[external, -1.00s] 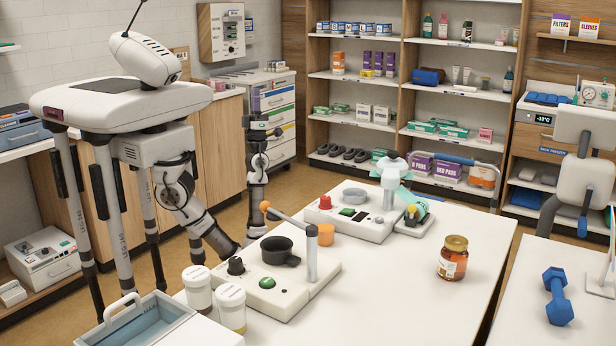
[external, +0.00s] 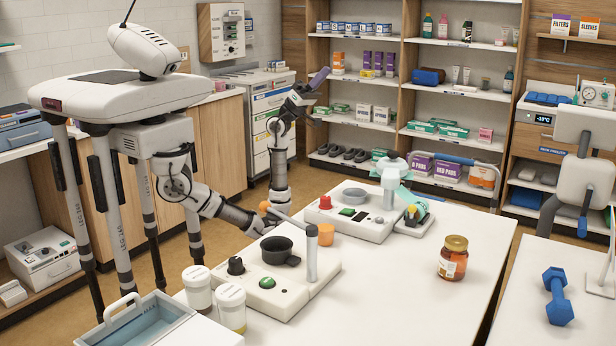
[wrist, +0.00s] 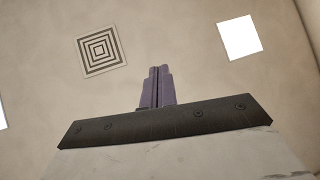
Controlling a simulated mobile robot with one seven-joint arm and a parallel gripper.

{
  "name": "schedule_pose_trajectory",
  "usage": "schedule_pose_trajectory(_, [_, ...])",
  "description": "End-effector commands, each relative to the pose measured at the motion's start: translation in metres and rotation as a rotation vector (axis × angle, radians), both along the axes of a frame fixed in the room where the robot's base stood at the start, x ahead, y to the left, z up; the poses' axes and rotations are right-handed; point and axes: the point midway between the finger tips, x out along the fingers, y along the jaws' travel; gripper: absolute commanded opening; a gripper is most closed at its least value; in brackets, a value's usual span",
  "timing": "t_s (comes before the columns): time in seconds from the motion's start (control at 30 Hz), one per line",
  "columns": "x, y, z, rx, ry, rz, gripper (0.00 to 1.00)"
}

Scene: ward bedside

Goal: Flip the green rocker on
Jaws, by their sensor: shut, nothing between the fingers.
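A green rocker (external: 347,212) sits on top of the far white device (external: 340,225), which stands on the table. Its on or off position is too small to tell. The near white device (external: 292,290) has a round green button (external: 267,283). My gripper (external: 320,76) is raised high above and behind the table, well apart from both devices. It points up and to the right. Its purple fingers (wrist: 157,82) are shut together and empty in the wrist view, which faces the ceiling.
The far device also has a red knob (external: 325,202). A jar (external: 453,260) stands to the right. The table's right part is mostly clear.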

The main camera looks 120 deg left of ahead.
Motion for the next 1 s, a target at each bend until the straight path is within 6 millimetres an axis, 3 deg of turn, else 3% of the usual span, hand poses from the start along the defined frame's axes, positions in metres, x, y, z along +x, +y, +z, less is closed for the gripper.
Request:
schedule_pose_trajectory(0.1, [0.048, -0.021, 0.004, -0.006, 0.191, -0.154, 0.00])
schedule_pose_trajectory(0.27, [0.105, -0.065, -0.008, 0.020, 0.501, -0.312, 0.00])
schedule_pose_trajectory(0.4, [0.144, -0.100, -0.043, 0.047, 0.860, -0.402, 0.00])
schedule_pose_trajectory(0.47, [0.153, -0.111, -0.065, 0.052, 1.033, -0.420, 0.00])
schedule_pose_trajectory(0.57, [0.155, -0.117, -0.106, 0.050, 1.326, -0.419, 0.00])
schedule_pose_trajectory(0.7, [0.139, -0.110, -0.152, 0.023, 1.688, -0.371, 0.00])
schedule_pose_trajectory(0.8, [0.122, -0.100, -0.174, -0.006, 1.881, -0.329, 0.00])
schedule_pose_trajectory(1.0, [0.099, -0.086, -0.192, -0.043, 2.074, -0.276, 0.00])
